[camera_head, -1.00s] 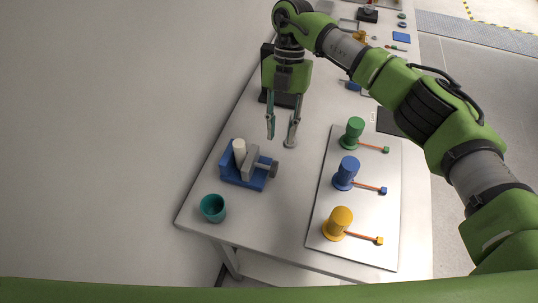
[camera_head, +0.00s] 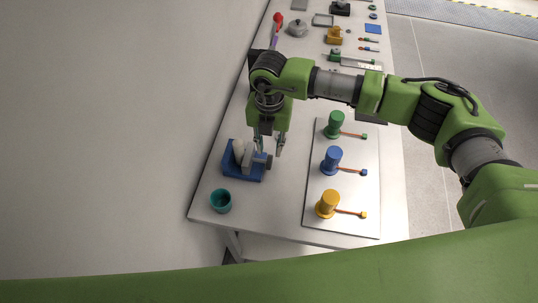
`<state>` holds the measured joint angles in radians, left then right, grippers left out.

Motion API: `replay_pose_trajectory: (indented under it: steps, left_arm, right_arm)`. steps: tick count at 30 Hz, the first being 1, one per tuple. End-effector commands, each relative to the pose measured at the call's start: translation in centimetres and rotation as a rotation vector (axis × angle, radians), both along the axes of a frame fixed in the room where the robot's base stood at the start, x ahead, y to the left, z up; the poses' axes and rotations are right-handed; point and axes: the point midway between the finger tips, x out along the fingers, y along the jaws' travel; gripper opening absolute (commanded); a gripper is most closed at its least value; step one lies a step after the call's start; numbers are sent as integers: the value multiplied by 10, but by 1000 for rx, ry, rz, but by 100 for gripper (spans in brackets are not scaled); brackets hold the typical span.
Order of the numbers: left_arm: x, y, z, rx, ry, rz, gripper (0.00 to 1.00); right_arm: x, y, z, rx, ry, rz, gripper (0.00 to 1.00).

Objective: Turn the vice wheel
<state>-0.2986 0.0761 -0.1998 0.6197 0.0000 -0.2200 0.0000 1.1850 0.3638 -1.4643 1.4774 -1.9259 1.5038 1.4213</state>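The blue vice (camera_head: 243,173) stands near the table's left edge, with a grey sliding jaw (camera_head: 248,157) and a whitish cylinder (camera_head: 238,148) between its jaws. Its dark vice wheel (camera_head: 269,162) is on the right side. My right gripper (camera_head: 269,151) points down at the wheel. Its two fingers are apart, one on the left and one on the right just above the wheel. I cannot tell whether they touch it. My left gripper is not in view.
A teal cup (camera_head: 221,201) stands in front of the vice. A pale board (camera_head: 343,210) to the right carries green (camera_head: 334,124), blue (camera_head: 331,160) and yellow (camera_head: 328,203) valves with orange levers. Bare table lies between vice and board. Several small items lie farther back.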

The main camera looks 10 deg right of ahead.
Motion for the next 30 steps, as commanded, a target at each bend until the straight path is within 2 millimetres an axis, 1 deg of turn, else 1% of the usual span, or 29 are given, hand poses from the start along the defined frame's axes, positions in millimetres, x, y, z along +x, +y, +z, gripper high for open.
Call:
replay_pose_trajectory:
  steps: [1,3,6,10,15,23,24,26,27,30]
  left_arm:
    - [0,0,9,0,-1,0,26]
    - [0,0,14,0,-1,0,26]
    - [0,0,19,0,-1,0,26]
    - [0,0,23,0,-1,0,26]
    - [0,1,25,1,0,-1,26]
    - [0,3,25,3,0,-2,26]
    - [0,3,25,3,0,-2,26]
    - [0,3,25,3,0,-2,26]
    - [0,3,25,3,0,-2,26]
    - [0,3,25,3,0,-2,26]
  right_arm:
    - [-2,0,-8,-1,6,-1,26]
    - [-2,0,-23,-2,5,0,26]
    - [-1,0,-41,-1,3,-1,26]
    - [-1,0,-59,-1,3,-1,26]
    - [0,0,-70,0,0,1,26]
    - [0,0,-72,1,0,1,26]
    - [0,0,-72,1,0,1,21]
    - [0,0,-72,1,0,1,6]
    - [0,0,-72,0,0,1,0]
    - [0,0,-72,1,0,1,0]
